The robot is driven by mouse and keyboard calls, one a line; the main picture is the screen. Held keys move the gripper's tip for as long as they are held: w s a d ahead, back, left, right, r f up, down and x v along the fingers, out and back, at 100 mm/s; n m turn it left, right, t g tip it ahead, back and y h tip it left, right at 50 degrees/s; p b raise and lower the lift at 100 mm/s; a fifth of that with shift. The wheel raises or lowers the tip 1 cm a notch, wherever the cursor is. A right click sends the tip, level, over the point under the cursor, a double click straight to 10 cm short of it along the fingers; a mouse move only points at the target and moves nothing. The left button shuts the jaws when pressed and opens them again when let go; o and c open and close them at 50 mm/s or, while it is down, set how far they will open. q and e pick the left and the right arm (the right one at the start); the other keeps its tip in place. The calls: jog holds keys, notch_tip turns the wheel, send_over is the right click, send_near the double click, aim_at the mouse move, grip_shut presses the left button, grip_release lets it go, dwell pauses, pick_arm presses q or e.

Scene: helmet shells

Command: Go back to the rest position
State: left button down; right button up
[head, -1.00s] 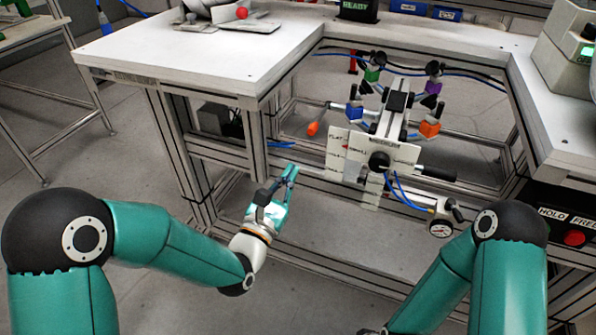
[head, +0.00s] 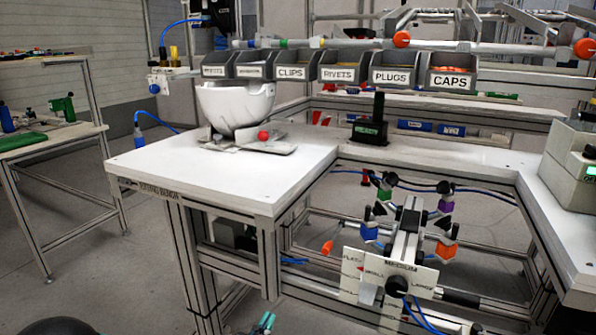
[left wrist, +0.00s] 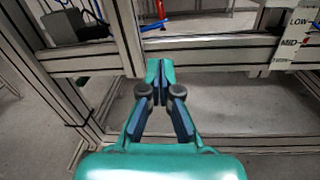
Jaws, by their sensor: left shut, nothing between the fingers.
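My left gripper (left wrist: 159,72) shows in the left wrist view with its two fingertips together and nothing between them. It is in front of the bench frame (left wrist: 200,50), over bare grey floor. In the head view only the tips of my left gripper (head: 265,322) show at the bottom edge, below the white bench top (head: 215,175). My right gripper is not in either view now.
A white helmet shell (head: 236,106) sits on a stand on the bench, under a row of labelled bins (head: 345,72). A clamp fixture (head: 400,255) with coloured knobs stands in the bench recess. A grey machine (head: 570,165) is at the right.

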pick_arm(q)
jog(key=s+a+f+m+g+y, duration=0.1)
jog(key=s+a+f+m+g, duration=0.15)
jog(key=f, duration=0.45)
jog(key=s+a+f+m+g+y, duration=0.1)
jog(key=s+a+f+m+g, duration=0.2)
jog(key=f, duration=0.4)
jog(key=s+a+f+m+g+y, duration=0.1)
jog(key=s+f+m+g, duration=0.1)
jog(key=s+f, duration=0.35)
jog(key=s+d+f+m+g, duration=0.1)
jog(key=s+f+m+g, duration=0.4)
jog(key=s+m, duration=0.4)
jog(key=s+f+m+g, duration=0.4)
jog(key=s+m, duration=0.4)
jog(key=m, duration=0.3)
pick_arm(e)
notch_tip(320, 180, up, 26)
jog(key=p, duration=2.6)
pick_arm(q)
notch_tip(320, 180, up, 26)
jog(key=shift+w+m+h, duration=0.2)
jog(key=shift+m+h, duration=0.2)
jog(key=shift+m, duration=0.05)
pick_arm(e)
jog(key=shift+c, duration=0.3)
